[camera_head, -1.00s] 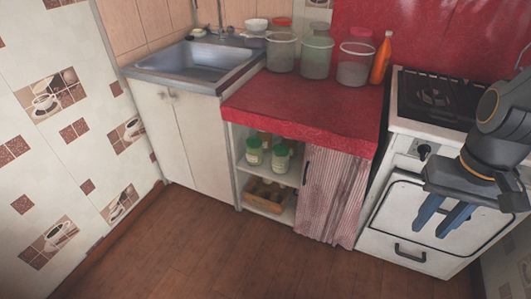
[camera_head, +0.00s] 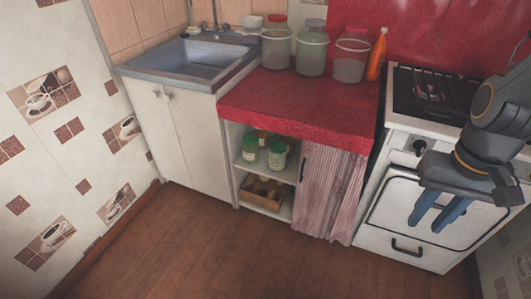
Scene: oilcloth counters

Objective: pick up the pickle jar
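No label tells me for certain which jar is the pickle jar. Two small jars with green lids, a left one (camera_head: 250,149) and a right one (camera_head: 277,156), stand upright on the upper shelf under the red counter. Three large clear jars stand on the counter: one with a red lid (camera_head: 276,48), one with a greenish lid (camera_head: 312,52) and one with a pinkish-red lid (camera_head: 350,60). My gripper (camera_head: 425,226) is at the right, in front of the oven. Its blue fingers are apart with nothing between them, well away from all the jars.
An orange bottle (camera_head: 377,57) stands beside the large jars. A striped curtain (camera_head: 328,195) covers the right part of the shelf unit. A wooden crate (camera_head: 264,193) sits on the lower shelf. The stove (camera_head: 412,150) is at the right, the sink (camera_head: 195,58) at the left. The floor (camera_head: 190,245) is clear.

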